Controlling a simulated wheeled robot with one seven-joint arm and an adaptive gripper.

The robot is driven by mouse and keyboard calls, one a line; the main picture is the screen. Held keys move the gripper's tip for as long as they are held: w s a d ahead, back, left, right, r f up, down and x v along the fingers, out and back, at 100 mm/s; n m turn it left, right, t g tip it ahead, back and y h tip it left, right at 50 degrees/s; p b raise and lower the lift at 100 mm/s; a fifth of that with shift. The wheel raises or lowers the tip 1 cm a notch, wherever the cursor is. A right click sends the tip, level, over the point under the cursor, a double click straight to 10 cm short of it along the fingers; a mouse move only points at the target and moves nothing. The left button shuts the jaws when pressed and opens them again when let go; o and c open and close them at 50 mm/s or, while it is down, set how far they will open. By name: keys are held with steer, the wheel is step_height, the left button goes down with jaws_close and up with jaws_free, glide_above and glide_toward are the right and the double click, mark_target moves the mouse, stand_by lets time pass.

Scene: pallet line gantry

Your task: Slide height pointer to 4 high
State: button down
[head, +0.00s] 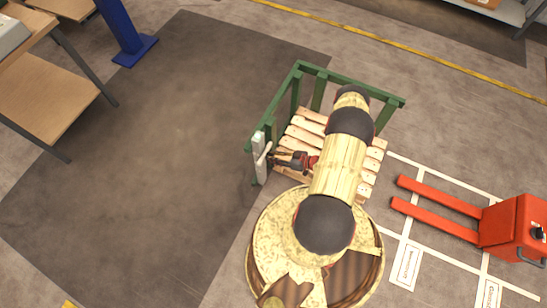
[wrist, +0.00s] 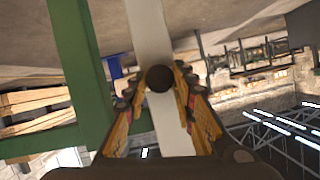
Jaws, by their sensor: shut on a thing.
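A pale upright strip (wrist: 150,28) runs through the wrist view beside a green post (wrist: 80,60). A dark round knob (wrist: 160,78), seemingly the height pointer's, stands in front of the strip. My gripper (head: 276,157) is at the strip in the head view, and its two orange-and-black fingers are closed on the knob from both sides. The strip also shows in the head view (head: 261,165), at the front left end of the green frame. No height markings are readable, so I cannot tell the pointer's level.
The green frame (head: 350,79) surrounds a wooden pallet (head: 305,125) on two sides. A red pallet truck (head: 508,228) stands at right with its forks towards the pallet. A blue post (head: 124,28) and a wooden-topped table (head: 45,95) are at left. The dark floor between is clear.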

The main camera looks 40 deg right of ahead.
steer(key=shift+w+r, duration=0.1)
steer(key=shift+r, duration=0.1)
steer(key=c, duration=1.8)
jaws_free()
steer(key=o, duration=0.3)
steer(key=shift+o, duration=0.2)
steer(key=v, duration=1.2)
